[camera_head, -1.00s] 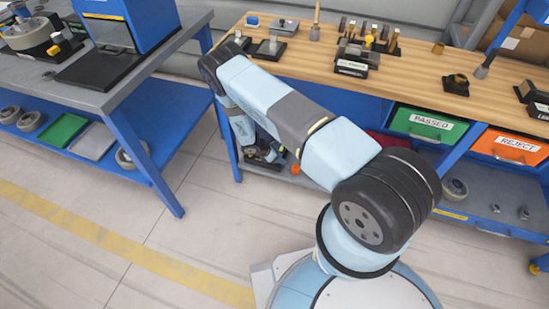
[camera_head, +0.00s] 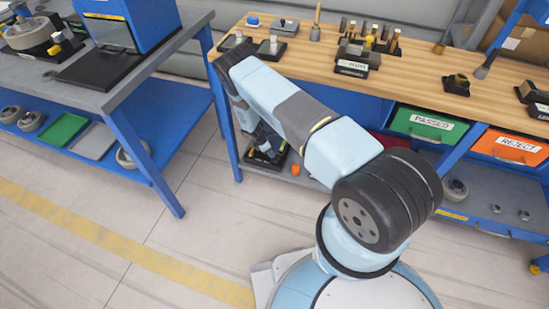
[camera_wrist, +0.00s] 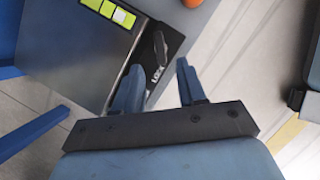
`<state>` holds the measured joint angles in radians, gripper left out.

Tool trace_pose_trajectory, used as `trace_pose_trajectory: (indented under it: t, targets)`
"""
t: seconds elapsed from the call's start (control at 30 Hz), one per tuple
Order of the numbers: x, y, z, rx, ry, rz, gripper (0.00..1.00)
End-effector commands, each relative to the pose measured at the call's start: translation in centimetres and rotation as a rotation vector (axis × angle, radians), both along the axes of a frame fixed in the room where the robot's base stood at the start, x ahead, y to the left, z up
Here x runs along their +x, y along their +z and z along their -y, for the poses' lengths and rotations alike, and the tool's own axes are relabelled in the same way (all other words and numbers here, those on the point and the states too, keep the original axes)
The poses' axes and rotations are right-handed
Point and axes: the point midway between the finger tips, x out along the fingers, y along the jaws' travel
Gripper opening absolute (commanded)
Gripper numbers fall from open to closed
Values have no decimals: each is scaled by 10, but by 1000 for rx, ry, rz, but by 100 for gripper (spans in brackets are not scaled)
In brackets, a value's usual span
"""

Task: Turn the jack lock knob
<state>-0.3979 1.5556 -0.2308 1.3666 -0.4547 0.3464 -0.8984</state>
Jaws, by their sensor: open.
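The jack lock knob (camera_wrist: 160,46) is a dark, elongated handle on a black plate marked with white lettering that seems to read LOCK. In the wrist view it lies just beyond the fingertips, in line with the gap between them. My gripper (camera_wrist: 158,66) is open and empty, one finger to each side of that gap. The left finger overlaps the edge of the plate and a grey metal panel (camera_wrist: 75,50). I see no contact with the knob. In the head view my arm reaches down beside the wooden bench, and the fingers and knob cannot be made out there.
The wooden bench (camera_head: 420,80) holds small tools and blocks. Below it are a green PASSED bin (camera_head: 428,124) and an orange REJECT bin (camera_head: 508,146). A grey table (camera_head: 120,95) with blue legs stands at left. Open floor (camera_head: 180,250) lies in front.

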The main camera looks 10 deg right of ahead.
Motion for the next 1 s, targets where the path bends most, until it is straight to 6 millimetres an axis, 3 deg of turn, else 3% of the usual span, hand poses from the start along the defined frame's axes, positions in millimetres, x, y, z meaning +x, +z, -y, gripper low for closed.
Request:
trace_pose_trajectory:
  t: [0.4, 0.9, 1.0]
  targets:
    - [3, -55, 23, -1, 1, -1, 40]
    - [4, -66, 27, 0, 1, -1, 40]
    - [4, -66, 27, 0, 1, 0, 32]
